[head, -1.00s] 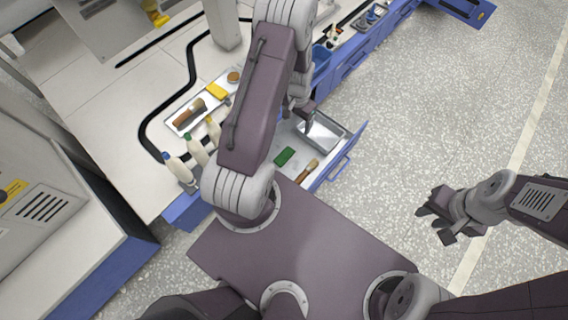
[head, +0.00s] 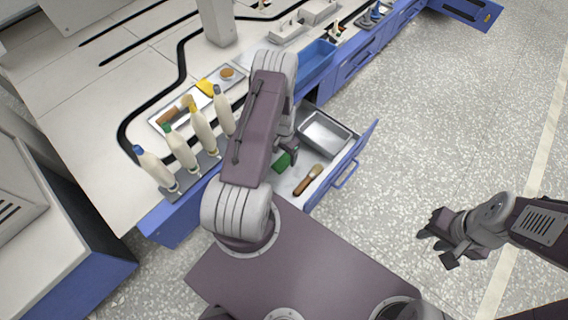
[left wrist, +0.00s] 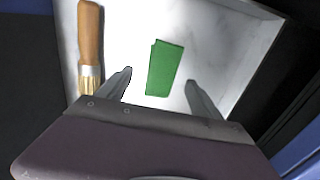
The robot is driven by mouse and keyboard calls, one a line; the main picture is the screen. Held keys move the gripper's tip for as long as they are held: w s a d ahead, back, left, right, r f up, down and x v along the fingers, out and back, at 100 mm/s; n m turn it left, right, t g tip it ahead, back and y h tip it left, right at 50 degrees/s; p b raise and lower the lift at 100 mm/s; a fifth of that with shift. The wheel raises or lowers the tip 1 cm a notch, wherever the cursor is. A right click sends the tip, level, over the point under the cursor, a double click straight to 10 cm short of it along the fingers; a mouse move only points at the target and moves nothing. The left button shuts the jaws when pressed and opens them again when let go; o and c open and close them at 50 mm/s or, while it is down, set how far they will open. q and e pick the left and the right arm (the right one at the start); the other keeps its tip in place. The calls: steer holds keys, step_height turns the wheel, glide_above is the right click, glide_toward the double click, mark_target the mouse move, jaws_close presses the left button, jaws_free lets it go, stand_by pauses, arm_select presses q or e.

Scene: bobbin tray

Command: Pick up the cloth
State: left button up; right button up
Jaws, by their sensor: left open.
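The green cloth (head: 281,161) lies flat in the open drawer, partly hidden by my left arm in the head view. In the left wrist view the cloth (left wrist: 164,68) is a small green rectangle on the pale drawer floor. My left gripper (head: 292,150) is above the drawer, with its open fingers (left wrist: 159,80) on either side of the cloth in the wrist picture. Nothing is between the fingers; the exact height above the cloth is unclear. My right gripper (head: 437,248) is over the floor at the right, open and empty.
A wooden-handled brush (head: 308,180) lies in the drawer, left of the cloth in the wrist view (left wrist: 90,45). A metal tray (head: 325,134) fills the drawer's far end. Several bottles (head: 181,148) stand on the counter, near a tray (head: 157,121) holding a yellow item (head: 208,87).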

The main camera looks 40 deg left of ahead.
mark_target(284, 160)
arm_select(q)
steer(key=f+b, duration=0.2)
steer(key=f, duration=0.1)
steer(key=f+b, duration=0.2)
steer(key=shift+w+a+f, duration=0.1)
steer(key=shift+w+a, duration=0.1)
steer(key=shift+w, duration=0.05)
steer(key=shift+r, duration=0.2)
steer(key=shift+c, duration=0.6)
steer(key=c, duration=1.3)
step_height(284, 160, up, 10)
steer(key=p, duration=0.7)
